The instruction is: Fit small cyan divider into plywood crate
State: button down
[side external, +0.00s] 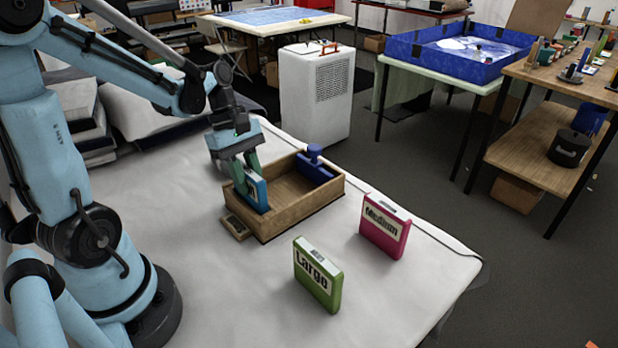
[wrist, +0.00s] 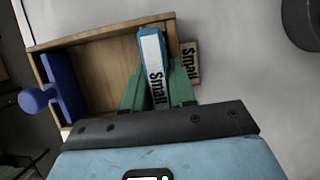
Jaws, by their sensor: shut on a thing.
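The small cyan divider (side external: 258,189) stands roughly upright at the near-left end of the plywood crate (side external: 291,220). My gripper (side external: 244,166) is shut on it from above. In the wrist view the divider (wrist: 154,65) shows a white label reading Small, between the green fingers of my gripper (wrist: 158,92). It lies over the crate's end next to the wall (wrist: 95,41); its lower edge is hidden, so I cannot tell whether it touches the crate floor. A wooden plate reading Small (wrist: 190,63) is outside that end wall.
A blue panel with a knob (side external: 315,165) stands inside the crate's far end. A green Large divider (side external: 318,275) and a pink Medium divider (side external: 384,226) stand on the white table (side external: 190,290) in front. The table's front left is clear.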

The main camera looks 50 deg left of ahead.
jog(key=shift+f, duration=0.65)
jog(key=shift+f, duration=0.2)
jog(key=c, duration=0.9)
grip_release()
jog(key=shift+r, duration=0.1)
jog(key=v, duration=1.2)
jog(key=d+m, duration=0.1)
jog(key=m, duration=0.1)
jog(key=d+f+m+t+y, duration=0.1)
jog(key=d+m, duration=0.1)
jog(key=d+m+y, duration=0.1)
jog(key=d+m, duration=0.1)
jog(key=shift+w+f+t, duration=0.1)
jog(key=shift+f+t, duration=0.2)
jog(key=shift+t, duration=0.1)
jog(key=d+m+t, duration=0.1)
jog(key=d+m, duration=0.1)
jog(key=m, duration=0.2)
jog(key=d+f+m+t+y, duration=0.1)
jog(key=d+m+t, duration=0.1)
jog(key=m, duration=0.2)
jog(key=d+f+m+t+y, duration=0.1)
jog(key=d+m+t, duration=0.1)
jog(key=m, duration=0.2)
jog(key=shift+w+d, duration=0.25)
jog(key=shift+w, duration=0.1)
